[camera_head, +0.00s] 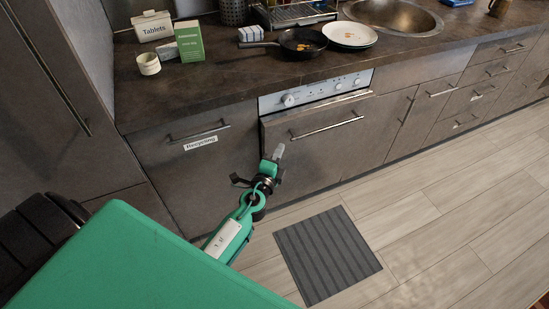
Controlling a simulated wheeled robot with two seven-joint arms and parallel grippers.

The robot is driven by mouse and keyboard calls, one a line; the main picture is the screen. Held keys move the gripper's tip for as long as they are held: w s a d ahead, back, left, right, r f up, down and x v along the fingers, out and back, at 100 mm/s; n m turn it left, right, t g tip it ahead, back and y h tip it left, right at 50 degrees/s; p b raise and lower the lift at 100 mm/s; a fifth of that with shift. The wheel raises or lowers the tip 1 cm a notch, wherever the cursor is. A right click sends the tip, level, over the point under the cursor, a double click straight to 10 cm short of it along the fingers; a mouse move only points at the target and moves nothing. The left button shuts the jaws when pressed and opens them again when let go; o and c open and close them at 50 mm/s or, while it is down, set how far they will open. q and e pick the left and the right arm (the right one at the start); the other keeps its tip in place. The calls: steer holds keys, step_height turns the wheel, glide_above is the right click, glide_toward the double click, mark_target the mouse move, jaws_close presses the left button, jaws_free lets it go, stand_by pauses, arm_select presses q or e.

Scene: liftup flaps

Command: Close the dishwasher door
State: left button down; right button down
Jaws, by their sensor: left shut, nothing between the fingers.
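The dishwasher door (315,160) is a dark brown panel with a long metal bar handle (327,126). It stands upright, or nearly so, below a silver control panel (316,90) with a round knob. A pale strip runs along its top edge; I cannot tell whether a small gap is there. My left gripper (278,153) is shut and empty. My right gripper is out of view.
A recycling cabinet (195,165) adjoins the door on the left, and drawers (440,105) run to the right. The countertop (225,80) holds a frying pan (300,42), a plate (350,34) and boxes. A grey striped mat (327,255) lies on the otherwise clear floor.

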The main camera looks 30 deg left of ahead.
mark_target(282, 124)
arm_select(q)
steer(key=w+a, duration=0.1)
steer(key=w, duration=0.1)
steer(key=w+a, duration=0.1)
steer(key=w, duration=0.3)
steer(key=shift+a+r+p, duration=0.25)
steer(key=shift+a+p, duration=0.05)
steer(key=shift+a, duration=0.1)
steer(key=shift+w+a, duration=0.3)
steer(key=shift+a, duration=0.15)
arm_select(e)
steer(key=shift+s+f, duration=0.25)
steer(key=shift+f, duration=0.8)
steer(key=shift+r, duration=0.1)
